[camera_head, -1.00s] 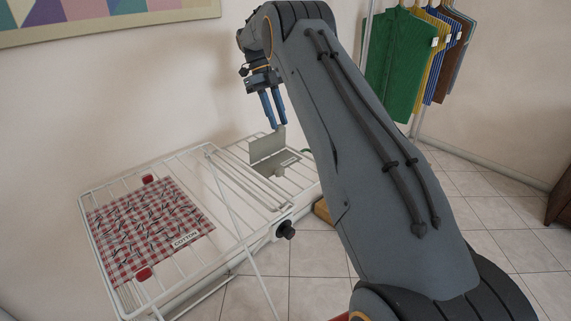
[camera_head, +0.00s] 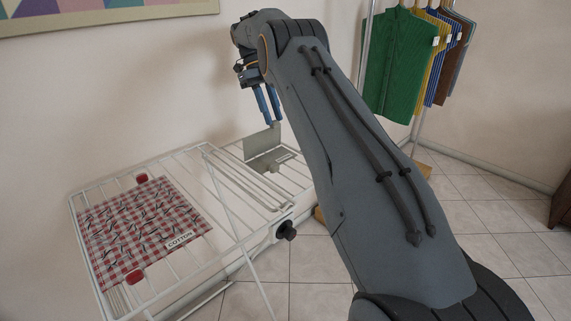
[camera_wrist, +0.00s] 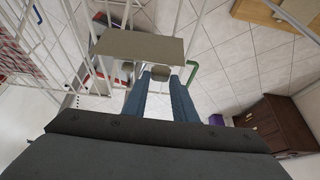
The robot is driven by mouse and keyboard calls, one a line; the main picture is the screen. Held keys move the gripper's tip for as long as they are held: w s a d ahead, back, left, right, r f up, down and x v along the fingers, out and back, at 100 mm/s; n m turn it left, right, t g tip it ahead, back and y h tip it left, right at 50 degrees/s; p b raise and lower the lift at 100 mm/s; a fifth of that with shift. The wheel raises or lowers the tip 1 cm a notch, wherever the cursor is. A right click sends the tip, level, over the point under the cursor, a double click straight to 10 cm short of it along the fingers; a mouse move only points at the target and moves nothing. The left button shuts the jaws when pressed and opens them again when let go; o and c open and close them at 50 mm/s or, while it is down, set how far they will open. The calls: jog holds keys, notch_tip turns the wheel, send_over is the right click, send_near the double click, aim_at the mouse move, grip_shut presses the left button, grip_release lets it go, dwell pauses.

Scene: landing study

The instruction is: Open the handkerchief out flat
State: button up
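The handkerchief (camera_head: 140,225) is a red-and-white checked cloth with dark marks and a white COTTON label. It lies spread over the left part of the white drying rack (camera_head: 205,258); I see no clear fold. Part of it shows at the left edge of the wrist view (camera_wrist: 18,50). My gripper (camera_head: 274,120) is up above the rack's right part, well to the right of the cloth.
Red clips (camera_head: 142,179) (camera_head: 135,277) sit at the cloth's top and bottom edges. A black knob (camera_head: 286,230) is on the rack's near side. Shirts (camera_head: 398,65) hang at the back right. A dark brown cabinet (camera_wrist: 283,125) stands on the tiled floor, which is open at right.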

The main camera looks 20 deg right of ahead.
jog(key=shift+w+a+f+b, duration=0.1)
jog(key=shift+w+a+b, duration=0.1)
jog(key=shift+w+b, duration=0.45)
jog(key=shift+w+a+f+b, duration=0.1)
jog(key=shift+w+a+b, duration=0.1)
jog(key=shift+b, duration=0.8)
jog(key=shift+r, duration=0.1)
jog(key=o, duration=0.6)
jog(key=shift+c, duration=0.9)
jog(key=shift+r, duration=0.1)
